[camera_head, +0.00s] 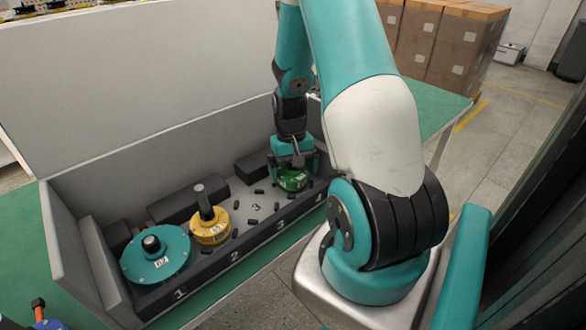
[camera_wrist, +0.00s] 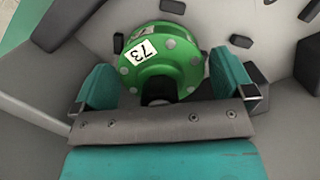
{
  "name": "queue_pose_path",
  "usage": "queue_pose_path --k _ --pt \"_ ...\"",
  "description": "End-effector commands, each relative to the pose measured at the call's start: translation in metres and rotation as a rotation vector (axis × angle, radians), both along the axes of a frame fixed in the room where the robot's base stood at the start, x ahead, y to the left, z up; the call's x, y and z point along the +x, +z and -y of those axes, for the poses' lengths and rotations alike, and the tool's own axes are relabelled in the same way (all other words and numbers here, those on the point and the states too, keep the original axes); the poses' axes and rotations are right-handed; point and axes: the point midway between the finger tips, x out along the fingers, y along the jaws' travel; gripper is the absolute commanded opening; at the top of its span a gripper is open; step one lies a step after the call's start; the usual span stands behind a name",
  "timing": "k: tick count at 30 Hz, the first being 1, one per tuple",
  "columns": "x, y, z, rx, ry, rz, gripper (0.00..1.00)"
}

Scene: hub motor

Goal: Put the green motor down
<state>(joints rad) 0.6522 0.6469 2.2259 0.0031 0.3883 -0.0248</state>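The green motor (camera_head: 293,181) stands on the grey tray floor behind the front label 4. In the wrist view the green motor (camera_wrist: 160,60) shows a white label reading 73, grey bolt heads and a dark hub that is partly hidden by the gripper body. My gripper (camera_head: 293,163) is directly over it. In the wrist view my gripper (camera_wrist: 164,84) has its two teal fingers wide apart, one on each side of the motor. A narrow gap shows at the right finger; at the left I cannot tell whether it touches.
The grey tray (camera_head: 70,225) also holds a teal motor (camera_head: 140,264) at 1 and a yellow motor (camera_head: 211,232) at 2. Place 3 has only small dark blocks around it. Cardboard boxes (camera_head: 450,45) stand behind the green table (camera_head: 437,110).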

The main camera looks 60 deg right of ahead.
Motion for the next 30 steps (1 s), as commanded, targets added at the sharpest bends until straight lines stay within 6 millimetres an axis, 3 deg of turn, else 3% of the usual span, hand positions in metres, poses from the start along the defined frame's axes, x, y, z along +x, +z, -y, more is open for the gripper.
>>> queue_pose_path --k 8,21,30 --pt "0.001 0.007 0.0 -0.001 0.0 0.002 1.0" --pt "0.01 0.094 0.007 -0.004 0.0 0.006 1.0" --pt "0.012 0.122 0.009 -0.001 0.0 0.001 1.0"
